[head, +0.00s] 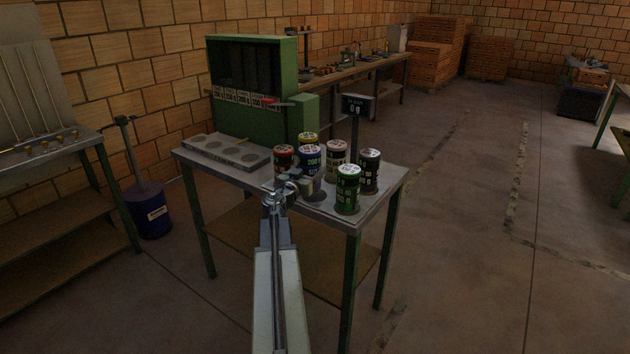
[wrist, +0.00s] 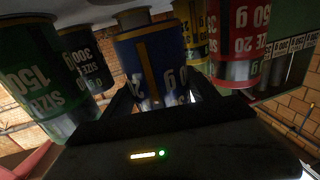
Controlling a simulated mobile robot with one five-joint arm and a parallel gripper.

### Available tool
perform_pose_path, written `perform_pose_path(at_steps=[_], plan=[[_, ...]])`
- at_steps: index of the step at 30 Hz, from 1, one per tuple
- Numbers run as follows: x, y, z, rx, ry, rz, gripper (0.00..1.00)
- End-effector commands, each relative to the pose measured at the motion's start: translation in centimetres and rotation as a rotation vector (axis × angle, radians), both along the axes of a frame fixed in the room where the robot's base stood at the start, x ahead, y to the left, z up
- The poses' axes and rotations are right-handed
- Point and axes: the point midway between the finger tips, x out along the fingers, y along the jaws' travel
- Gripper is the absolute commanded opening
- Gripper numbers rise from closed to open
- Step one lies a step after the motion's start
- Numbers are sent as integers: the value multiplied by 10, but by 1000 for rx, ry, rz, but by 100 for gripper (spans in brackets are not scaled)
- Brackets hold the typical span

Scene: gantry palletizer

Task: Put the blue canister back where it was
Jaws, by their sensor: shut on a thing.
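The blue canister (head: 310,158) is upright among the other canisters on the grey-topped table. My gripper (head: 292,184) is shut on it from the near side. In the wrist view the blue canister (wrist: 150,65) is between the dark fingers (wrist: 157,95). A dark round spot (head: 314,195) shows on the table just below it. In the wrist view a dark disc (wrist: 133,18) lies beyond its end with a small gap, so it seems held slightly above the table. My gripper hides part of its lower side in the head view.
Close around stand a red canister (head: 283,158), a yellow one (head: 308,138), a pale one (head: 336,152), a black one (head: 370,172) and a green one (head: 348,190).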

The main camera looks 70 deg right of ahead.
Motion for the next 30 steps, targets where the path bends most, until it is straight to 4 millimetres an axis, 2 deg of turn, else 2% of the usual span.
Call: perform_pose_path(at_steps=[1, 7, 10, 13, 16, 23, 28, 29, 30], plan=[[-2, -6, -1, 0, 1, -1, 3], [-5, -10, -1, 0, 1, 0, 3], [-10, -21, -2, 0, 1, -1, 3], [-10, -20, -27, 0, 1, 0, 3], [-10, -20, -41, 0, 1, 0, 3], [-11, -20, -37, 0, 1, -1, 3], [-12, -21, -42, 0, 1, -2, 3], [-12, -21, -40, 0, 0, -2, 76], [-12, -21, -40, 0, 0, -2, 87]])
